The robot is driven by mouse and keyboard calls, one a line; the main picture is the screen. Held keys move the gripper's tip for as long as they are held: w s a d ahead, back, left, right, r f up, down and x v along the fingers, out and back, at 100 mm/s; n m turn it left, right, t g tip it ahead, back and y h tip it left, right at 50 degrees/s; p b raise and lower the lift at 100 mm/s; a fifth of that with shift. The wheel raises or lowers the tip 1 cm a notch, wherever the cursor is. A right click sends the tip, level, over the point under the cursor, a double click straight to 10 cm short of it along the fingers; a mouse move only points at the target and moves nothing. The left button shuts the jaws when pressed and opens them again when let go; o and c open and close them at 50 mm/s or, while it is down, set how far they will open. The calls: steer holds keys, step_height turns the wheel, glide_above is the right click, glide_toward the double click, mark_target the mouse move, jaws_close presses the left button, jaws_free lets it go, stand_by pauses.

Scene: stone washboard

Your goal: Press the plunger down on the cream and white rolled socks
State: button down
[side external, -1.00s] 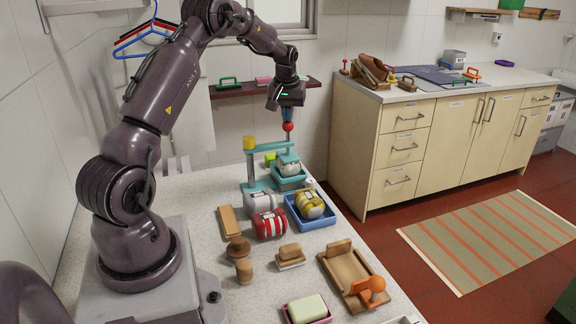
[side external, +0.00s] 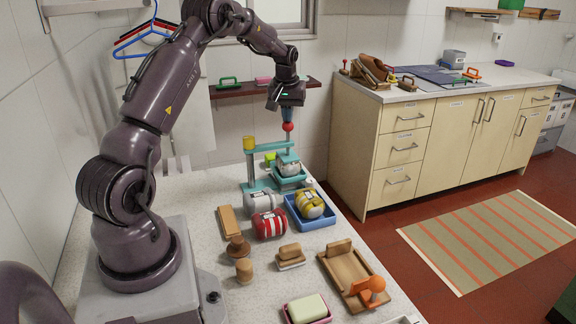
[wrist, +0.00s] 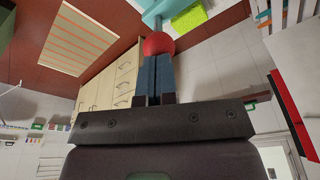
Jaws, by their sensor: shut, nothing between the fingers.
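The plunger's red ball knob (side external: 288,127) tops a thin rod on the teal press (side external: 267,147). The teal press foot (side external: 287,160) is low, over the pale rolled socks (side external: 288,170), and seems to touch them. These socks sit in a small teal tray (side external: 290,182), mostly hidden by the foot and tray rim. My gripper (side external: 287,116) is shut and empty, pointing down with its blue fingertips right on top of the knob. In the wrist view, the shut fingertips (wrist: 155,58) meet the red knob (wrist: 158,44).
Yellow-striped rolled socks (side external: 309,205) lie in a blue tray (side external: 318,223) in front. Whitish (side external: 259,203) and red-striped rolls (side external: 269,224) lie left of it. Wooden pieces, a soap dish (side external: 307,309) and a wooden board (side external: 343,266) fill the counter's front.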

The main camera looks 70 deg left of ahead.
steer(key=shift+d+f, duration=0.25)
steer(key=shift+f, duration=0.1)
steer(key=shift+a+r, duration=0.2)
steer(key=shift+r, duration=3.1)
steer(key=s+d+r+m+t, duration=0.1)
steer(key=s+d+r+m, duration=0.2)
steer(key=d, duration=0.9)
steer(key=s+d+r+m+t+h, duration=0.1)
steer(key=s+d+r+m+t, duration=0.1)
steer(key=s+d+m, duration=0.3)
steer(key=s+d+r+m+t+h, duration=0.1)
steer(key=s+d+r+m, duration=0.3)
steer(key=s+d, duration=0.6)
steer(key=d, duration=1.1)
steer(key=shift+s+d, duration=0.15)
steer(key=shift+s, duration=0.25)
